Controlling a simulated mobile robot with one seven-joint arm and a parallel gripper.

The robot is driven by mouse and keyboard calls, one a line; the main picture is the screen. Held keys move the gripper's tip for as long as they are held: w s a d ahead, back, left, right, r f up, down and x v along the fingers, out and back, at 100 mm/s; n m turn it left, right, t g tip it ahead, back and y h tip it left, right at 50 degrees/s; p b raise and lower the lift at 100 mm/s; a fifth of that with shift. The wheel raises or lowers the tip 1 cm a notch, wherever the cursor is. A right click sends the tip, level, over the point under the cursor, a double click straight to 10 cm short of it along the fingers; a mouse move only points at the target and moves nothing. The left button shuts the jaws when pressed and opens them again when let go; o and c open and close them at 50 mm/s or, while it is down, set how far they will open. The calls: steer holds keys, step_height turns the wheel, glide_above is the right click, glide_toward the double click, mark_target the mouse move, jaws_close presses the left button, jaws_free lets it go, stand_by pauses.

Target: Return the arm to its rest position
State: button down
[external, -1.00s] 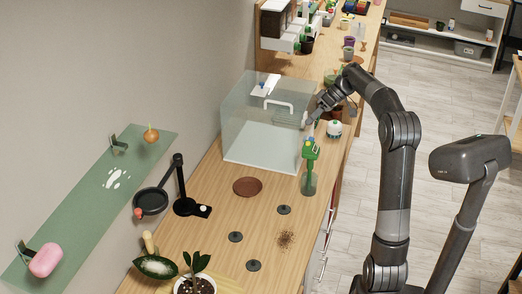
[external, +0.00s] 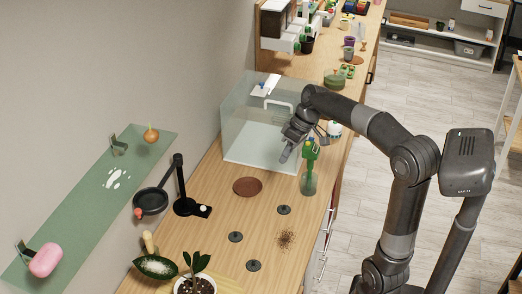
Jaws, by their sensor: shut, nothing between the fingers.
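My gripper (external: 286,154) is shut and empty. It points down and to the left, above the wooden counter (external: 215,240). In the picture it overlaps the right front part of the clear glass box (external: 240,128); I cannot tell whether it touches the box. My arm reaches in from the right, with its elbow bent over the floor.
A green-topped bottle (external: 309,165) stands close to the right of my gripper. A white and green pot (external: 334,128) is partly behind my arm. A brown saucer (external: 247,187), black discs (external: 284,210) and spilled soil (external: 286,239) lie on the counter. A potted plant (external: 195,284) stands in front.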

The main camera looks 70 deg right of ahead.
steer(key=s+a+f+t+h, duration=0.1)
steer(key=s+a+f, duration=0.2)
steer(key=s+a, duration=0.3)
steer(key=s+a+f+n+h, duration=0.1)
steer(key=s+a, duration=0.6)
steer(key=a, duration=0.7)
step_height(320, 180, down, 3)
steer(key=shift+s+a+r+n+t+h, duration=0.2)
steer(key=shift+a+n+t+h, duration=0.15)
steer(key=shift+h, duration=0.25)
